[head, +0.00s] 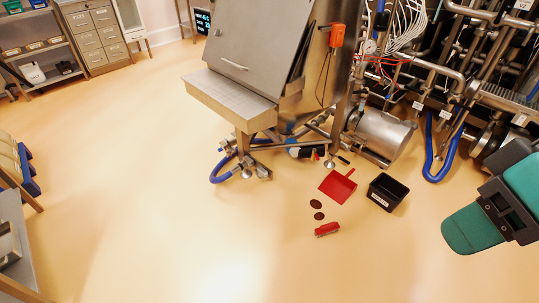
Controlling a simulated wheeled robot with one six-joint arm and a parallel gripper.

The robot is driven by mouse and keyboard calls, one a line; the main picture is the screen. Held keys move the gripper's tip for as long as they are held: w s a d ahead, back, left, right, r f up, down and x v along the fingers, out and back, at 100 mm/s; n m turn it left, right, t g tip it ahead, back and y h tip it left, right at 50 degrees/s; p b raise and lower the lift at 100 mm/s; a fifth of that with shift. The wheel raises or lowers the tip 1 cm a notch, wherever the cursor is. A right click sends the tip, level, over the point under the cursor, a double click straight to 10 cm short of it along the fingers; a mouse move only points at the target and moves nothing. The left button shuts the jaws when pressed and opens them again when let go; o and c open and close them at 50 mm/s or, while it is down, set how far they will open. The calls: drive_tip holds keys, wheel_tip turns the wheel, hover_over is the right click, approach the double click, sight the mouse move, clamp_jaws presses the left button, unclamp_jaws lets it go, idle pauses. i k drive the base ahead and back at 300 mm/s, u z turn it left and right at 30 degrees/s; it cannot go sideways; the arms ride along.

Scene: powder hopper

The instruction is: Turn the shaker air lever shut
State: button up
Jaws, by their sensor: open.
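The steel powder hopper (264,45) stands at the upper middle, with a sloped lid and a pale front ledge (230,98). An orange hand-sized box (337,36) hangs on its right side with a dark cable. Under the hopper are pipes and small fittings (305,152) with blue, white and red parts. I cannot make out which part, if any, is the shaker air lever, or how it is turned. Teal and dark grey parts of my own arm reach in at the right edge. My gripper's fingertips do not show.
A red dustpan (338,186), a black bin (387,192), two dark discs (317,204) and a red object (327,229) lie on the floor. Pipework and a blue hose (436,150) crowd the right. Shelves and drawers (98,37) line the left. The floor at centre left is clear.

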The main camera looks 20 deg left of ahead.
sight(314, 150)
drive_tip(key=i, duration=1.6)
